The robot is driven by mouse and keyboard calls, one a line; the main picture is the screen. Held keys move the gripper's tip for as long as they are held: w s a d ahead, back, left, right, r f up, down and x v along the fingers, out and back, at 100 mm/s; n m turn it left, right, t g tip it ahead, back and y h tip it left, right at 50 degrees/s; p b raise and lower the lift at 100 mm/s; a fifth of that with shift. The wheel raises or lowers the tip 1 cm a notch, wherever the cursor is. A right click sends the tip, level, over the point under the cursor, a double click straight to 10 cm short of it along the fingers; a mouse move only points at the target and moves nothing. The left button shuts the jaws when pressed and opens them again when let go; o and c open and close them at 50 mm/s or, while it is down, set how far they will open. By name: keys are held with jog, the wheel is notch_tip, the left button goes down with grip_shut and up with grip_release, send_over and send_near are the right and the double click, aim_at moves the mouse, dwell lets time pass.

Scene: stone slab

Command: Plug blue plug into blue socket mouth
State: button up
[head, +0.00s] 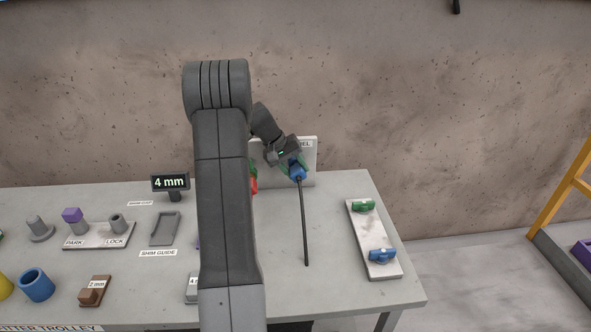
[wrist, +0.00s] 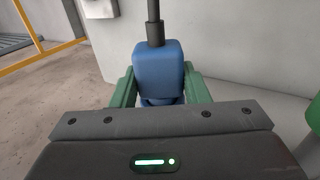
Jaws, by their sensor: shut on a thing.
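My gripper (head: 291,163) is shut on the blue plug (head: 298,174), in front of the upright pale panel (head: 308,152) at the back of the table. A dark cable (head: 304,225) runs from the plug down over the table. In the wrist view, the blue plug (wrist: 158,72) sits between the two green fingers, with the dark cable (wrist: 154,22) leaving its top. No blue socket mouth can be made out on the panel, which my arm and gripper partly cover. Whether the plug touches the panel cannot be told.
A pale board (head: 371,235) at the right carries a green piece (head: 363,205) and a blue piece (head: 381,256). A red piece (head: 253,180) shows beside my arm at the panel. Blocks, a shim guide (head: 165,229) and a blue cup (head: 36,285) stand left.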

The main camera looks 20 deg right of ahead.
jog(key=shift+w, duration=0.25)
jog(key=o, duration=1.1)
jog(key=shift+r, duration=0.1)
jog(key=b+v, duration=0.1)
jog(key=v, duration=1.2)
jog(key=shift+w+a+r+b, duration=0.15)
jog(key=shift+r+b, duration=0.1)
jog(key=shift+b, duration=0.15)
jog(key=p+x, duration=0.2)
jog(key=x, duration=1.2)
jog(key=shift+r, duration=0.1)
jog(key=shift+s+a, duration=0.15)
jog(key=shift+s, duration=0.25)
jog(key=shift+w, duration=0.1)
